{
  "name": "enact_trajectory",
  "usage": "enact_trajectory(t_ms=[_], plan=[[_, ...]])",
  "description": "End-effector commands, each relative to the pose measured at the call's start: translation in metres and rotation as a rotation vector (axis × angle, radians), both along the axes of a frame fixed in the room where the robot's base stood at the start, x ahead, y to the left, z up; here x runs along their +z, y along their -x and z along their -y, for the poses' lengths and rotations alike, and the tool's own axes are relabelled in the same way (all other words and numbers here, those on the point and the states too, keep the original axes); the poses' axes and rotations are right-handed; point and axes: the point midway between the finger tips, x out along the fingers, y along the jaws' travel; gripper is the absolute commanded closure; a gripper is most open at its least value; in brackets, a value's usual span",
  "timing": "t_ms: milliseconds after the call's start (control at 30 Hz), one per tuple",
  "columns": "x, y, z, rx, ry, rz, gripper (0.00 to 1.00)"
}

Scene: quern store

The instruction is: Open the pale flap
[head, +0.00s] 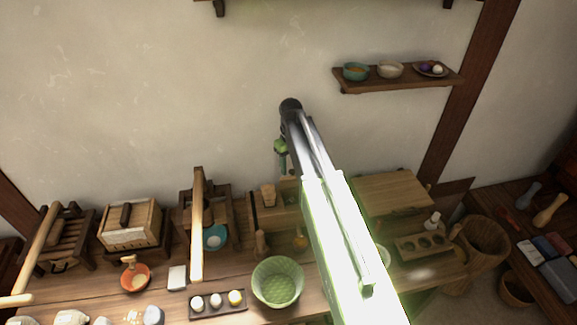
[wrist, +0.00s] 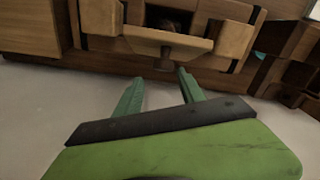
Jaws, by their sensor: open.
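In the wrist view a pale wooden flap (wrist: 168,40) is set in a wooden frame between two blocks. A dark opening shows above it, and a small knob (wrist: 164,61) sticks out at its lower middle. My gripper (wrist: 160,78) is open and empty, its two green fingers pointing at the flap with the knob just beyond the tips. I cannot tell whether anything touches. In the head view my arm covers part of the bench, and the flap cannot be made out clearly there.
The bench (head: 160,270) is crowded. A pale-topped box (head: 392,192) stands right. A shelf (head: 400,84) hangs on the wall above.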

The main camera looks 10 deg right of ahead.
Motion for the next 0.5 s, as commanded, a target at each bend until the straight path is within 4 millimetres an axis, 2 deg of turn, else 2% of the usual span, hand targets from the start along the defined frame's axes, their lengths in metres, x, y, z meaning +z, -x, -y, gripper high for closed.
enact_trajectory(t_ms=[167,500], plan=[[0.019,0.000,0.000,0.000,0.000,0.000,0.53],[0.094,0.000,0.000,0.000,0.000,0.000,0.53]])
